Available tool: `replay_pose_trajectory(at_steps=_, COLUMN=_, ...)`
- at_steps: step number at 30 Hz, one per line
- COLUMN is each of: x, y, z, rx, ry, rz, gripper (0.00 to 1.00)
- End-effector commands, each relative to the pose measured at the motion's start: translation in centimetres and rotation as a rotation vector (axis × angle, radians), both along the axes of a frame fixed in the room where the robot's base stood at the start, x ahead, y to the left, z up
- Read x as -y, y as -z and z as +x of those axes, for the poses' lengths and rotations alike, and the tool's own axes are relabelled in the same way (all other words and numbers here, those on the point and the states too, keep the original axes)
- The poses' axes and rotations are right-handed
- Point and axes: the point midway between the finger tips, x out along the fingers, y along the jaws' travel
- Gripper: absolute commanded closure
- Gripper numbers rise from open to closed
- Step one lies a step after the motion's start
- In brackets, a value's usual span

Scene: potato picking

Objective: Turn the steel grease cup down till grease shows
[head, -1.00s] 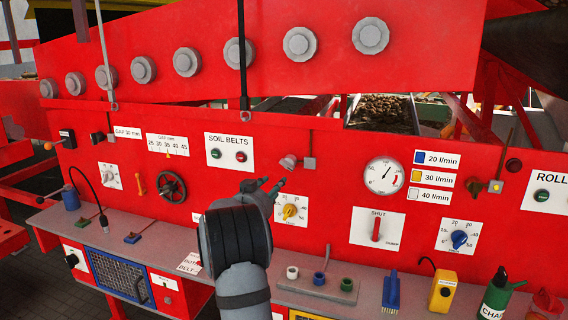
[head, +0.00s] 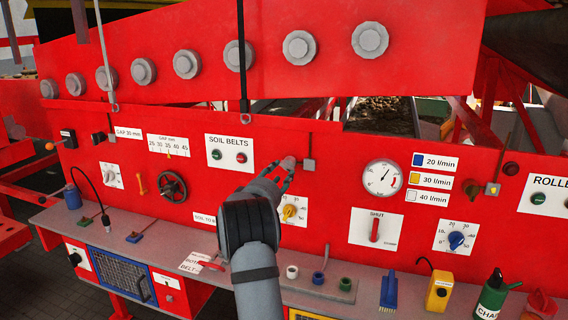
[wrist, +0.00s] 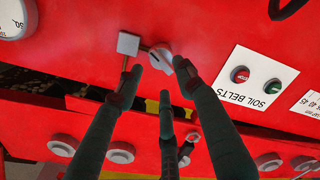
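The steel grease cup (head: 288,163) is a small grey round piece on the red panel, beside a square grey block (head: 308,164). In the wrist view the cup (wrist: 158,57) shows near the top centre, beside the block (wrist: 128,43). My gripper (head: 280,176) has its fingertips right at the cup in the head view. In the wrist view my gripper (wrist: 157,72) has its fingers spread, with the cup between and just beyond the tips. The right fingertip overlaps the cup's edge; I cannot tell whether it touches. No grease is visible.
A yellow dial (head: 289,212) sits just below my gripper and the SOIL BELTS buttons (head: 228,155) are to its left. A pressure gauge (head: 383,178) is to the right. A grey shelf (head: 262,290) below carries small cups, a brush and bottles.

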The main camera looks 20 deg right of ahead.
Motion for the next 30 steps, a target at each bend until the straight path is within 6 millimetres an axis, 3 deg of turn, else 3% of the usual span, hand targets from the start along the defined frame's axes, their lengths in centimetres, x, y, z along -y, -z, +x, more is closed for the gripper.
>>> replay_pose_trajectory(at_steps=8, x=2.5, y=-0.2, z=2.7, rx=0.0, ry=-0.001, rz=0.001, gripper=0.62)
replay_pose_trajectory(at_steps=19, x=2.8, y=0.0, z=3.1, rx=0.002, ry=-0.002, rz=0.001, gripper=0.62)
replay_pose_trajectory(at_steps=30, x=2.8, y=0.0, z=3.1, rx=0.001, ry=-0.002, rz=0.001, gripper=0.84)
